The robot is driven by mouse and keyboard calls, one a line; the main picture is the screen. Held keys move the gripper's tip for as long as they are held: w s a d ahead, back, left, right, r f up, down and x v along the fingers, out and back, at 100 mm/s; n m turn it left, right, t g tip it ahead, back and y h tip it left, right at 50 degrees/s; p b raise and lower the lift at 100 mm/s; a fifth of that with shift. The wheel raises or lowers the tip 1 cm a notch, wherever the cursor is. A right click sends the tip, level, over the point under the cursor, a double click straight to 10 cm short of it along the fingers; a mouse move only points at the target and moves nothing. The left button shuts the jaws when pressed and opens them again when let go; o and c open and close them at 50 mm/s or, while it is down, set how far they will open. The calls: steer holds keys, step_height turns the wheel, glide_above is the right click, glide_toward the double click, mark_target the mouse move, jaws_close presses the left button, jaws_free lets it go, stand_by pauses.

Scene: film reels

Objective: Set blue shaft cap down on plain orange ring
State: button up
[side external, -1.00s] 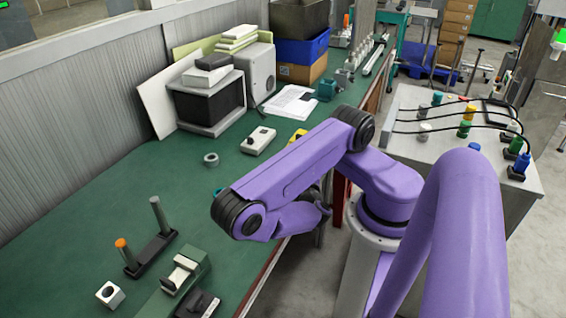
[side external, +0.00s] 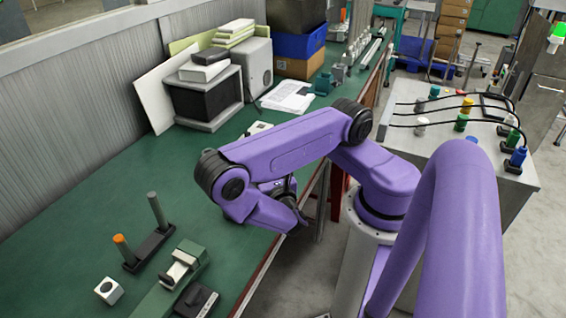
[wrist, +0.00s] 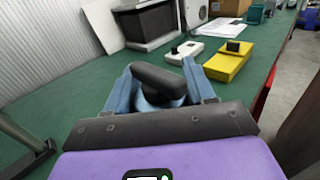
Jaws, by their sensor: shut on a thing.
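My gripper (wrist: 160,82) is shut on a blue rounded piece (wrist: 152,103), apparently the blue shaft cap, between its two blue fingers in the wrist view. A dark rounded bar crosses over the piece and hides part of it. In the side external view my arm hides the held piece. Two upright posts stand on a dark base (side external: 147,252) at the lower left of that view. The left post has an orange top (side external: 121,239); whether this is a separate ring is too small to tell. My gripper is apart from the posts, to their right.
A white block with a round hole (side external: 108,290), a green fixture (side external: 172,283) and a dark device (side external: 195,300) stand near the posts. A yellow box (wrist: 229,62) and a white box (wrist: 184,52) lie beyond my gripper. The green bench between is largely clear.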

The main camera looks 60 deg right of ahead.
steer(key=w+a, duration=0.3)
steer(key=w, duration=0.6)
steer(key=shift+s+f, duration=0.15)
steer(key=shift+f, duration=2.3)
steer(key=shift+f, duration=0.55)
steer(key=o, duration=0.9)
steer(key=shift+v, duration=5.5)
steer(key=shift+r, duration=0.15)
